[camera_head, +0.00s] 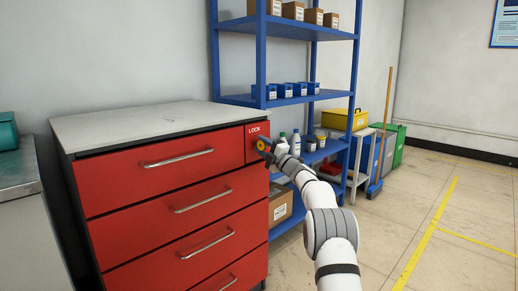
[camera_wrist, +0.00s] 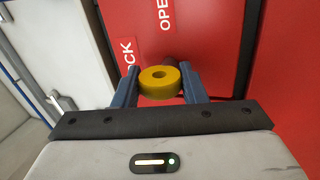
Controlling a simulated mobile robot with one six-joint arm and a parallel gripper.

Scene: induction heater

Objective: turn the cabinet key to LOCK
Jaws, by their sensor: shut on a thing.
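The red cabinet (camera_head: 180,190) has several drawers under a pale worktop, and a narrow red panel with a white LOCK label (camera_head: 254,130) at its upper right. The key's yellow round head (camera_head: 262,143) is at that panel, below the label. In the wrist view the key's yellow ring-shaped head (camera_wrist: 160,82) sits between the two blue fingers of my gripper (camera_wrist: 158,88), which is shut on it. The red OPEN label (camera_wrist: 167,14) and the partly hidden LOCK label (camera_wrist: 128,52) lie beyond it. The key's shaft and keyhole are mostly hidden.
A blue shelf rack (camera_head: 262,60) with boxes and bottles stands behind and right of the cabinet. A yellow box (camera_head: 343,120), a broom and bins are farther right. A grey counter (camera_head: 15,165) is at the left. Open tiled floor (camera_head: 450,220) lies to the right.

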